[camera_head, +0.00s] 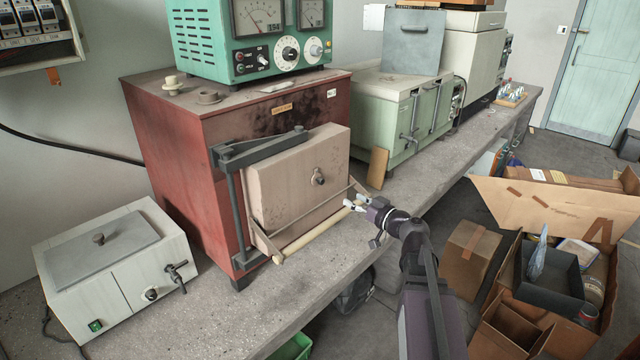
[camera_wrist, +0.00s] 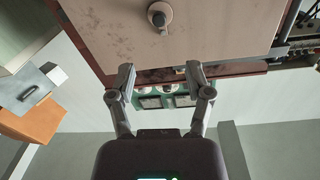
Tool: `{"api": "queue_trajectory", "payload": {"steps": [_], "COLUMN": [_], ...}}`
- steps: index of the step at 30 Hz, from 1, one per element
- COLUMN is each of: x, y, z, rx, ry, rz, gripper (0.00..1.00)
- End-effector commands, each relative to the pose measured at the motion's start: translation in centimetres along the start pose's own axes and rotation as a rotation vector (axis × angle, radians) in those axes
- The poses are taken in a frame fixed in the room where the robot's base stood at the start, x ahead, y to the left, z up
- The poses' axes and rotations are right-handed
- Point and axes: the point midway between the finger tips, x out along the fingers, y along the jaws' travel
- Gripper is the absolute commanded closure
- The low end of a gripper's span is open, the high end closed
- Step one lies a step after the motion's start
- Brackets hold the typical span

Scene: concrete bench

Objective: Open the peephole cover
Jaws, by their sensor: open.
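The red furnace (camera_head: 178,150) has a thick pale door (camera_head: 285,195) on its front. The peephole cover (camera_head: 318,178) is a small grey metal piece with a knob, near the middle of the door. It also shows at the top of the wrist view (camera_wrist: 159,16), hanging over a round plate; whether any hole shows is too small to tell. My gripper (camera_head: 354,203) is open and empty, below and to the right of the cover, near the door's lower right corner. In the wrist view its two fingers (camera_wrist: 160,76) are spread apart, clear of the cover.
A wooden handle rod (camera_head: 315,232) on metal arms crosses low in front of the door, close to my gripper. A white bath (camera_head: 115,265) stands left on the bench (camera_head: 245,315). A green cabinet (camera_head: 385,105) stands right. Cardboard boxes (camera_head: 468,260) are on the floor.

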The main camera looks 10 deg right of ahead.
Motion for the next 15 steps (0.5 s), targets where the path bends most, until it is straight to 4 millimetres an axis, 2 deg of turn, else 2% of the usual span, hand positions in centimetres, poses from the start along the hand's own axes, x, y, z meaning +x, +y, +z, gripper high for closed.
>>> {"api": "queue_trajectory", "payload": {"steps": [5, 15], "x": [1.8, 6.8], "y": [0.1, 0.2], "z": [0.0, 0.0], "rx": [0.000, 0.000], "ry": [0.000, 0.000], "rz": [-0.001, -0.001], "gripper": [0.35, 0.35]}}
